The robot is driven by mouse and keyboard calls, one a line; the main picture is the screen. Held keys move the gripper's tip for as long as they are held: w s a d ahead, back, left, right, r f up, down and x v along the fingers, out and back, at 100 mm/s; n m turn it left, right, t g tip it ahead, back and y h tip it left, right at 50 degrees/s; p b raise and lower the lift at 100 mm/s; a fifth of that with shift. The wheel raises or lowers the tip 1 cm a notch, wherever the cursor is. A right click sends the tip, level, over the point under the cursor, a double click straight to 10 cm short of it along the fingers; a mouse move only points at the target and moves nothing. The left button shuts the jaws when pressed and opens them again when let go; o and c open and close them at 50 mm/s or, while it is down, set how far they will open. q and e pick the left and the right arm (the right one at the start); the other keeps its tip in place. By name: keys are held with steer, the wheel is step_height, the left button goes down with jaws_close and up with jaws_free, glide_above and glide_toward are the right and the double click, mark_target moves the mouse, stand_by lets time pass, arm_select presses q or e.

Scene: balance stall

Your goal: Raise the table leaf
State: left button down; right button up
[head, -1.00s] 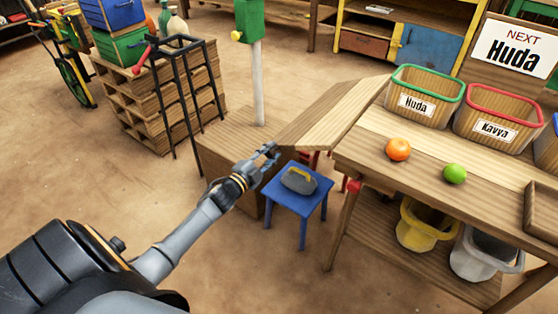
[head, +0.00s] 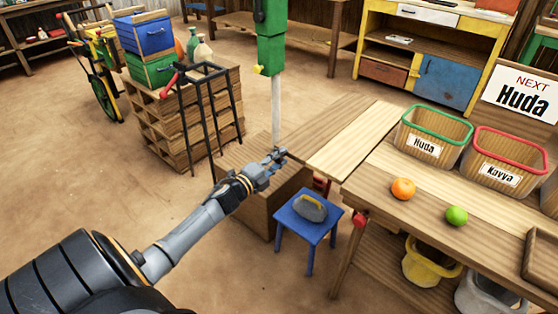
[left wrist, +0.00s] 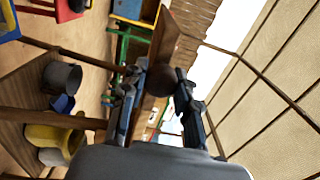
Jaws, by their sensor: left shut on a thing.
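The table leaf (head: 345,140) is a wooden plank panel on the left end of the wooden table (head: 385,222). It looks close to level with the tabletop; I cannot tell if it is fully flush. My left gripper (head: 276,158) is at the leaf's outer left edge, shut on it. In the left wrist view the fingers (left wrist: 160,98) stand either side of a dark brown rounded piece (left wrist: 134,78) by the leaf, seen nearly edge-on. The exact contact is hidden. My right gripper is not in view.
A blue stool (head: 308,216) with a grey, yellow-handled object stands below the leaf. A wooden box (head: 250,200) and green-topped post (head: 271,50) are behind my gripper. An orange (head: 403,188), a green fruit (head: 456,215) and baskets (head: 436,136) are on the table.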

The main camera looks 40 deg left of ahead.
arm_select(q)
steer(key=shift+r, duration=0.35)
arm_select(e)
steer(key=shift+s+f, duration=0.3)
arm_select(q)
steer(key=shift+w, duration=0.1)
steer(key=c, duration=1)
jaws_free()
steer(key=shift+f, duration=0.1)
steer(key=shift+s, duration=0.4)
steer(key=s, duration=1.1)
steer(key=shift+s+a, duration=0.2)
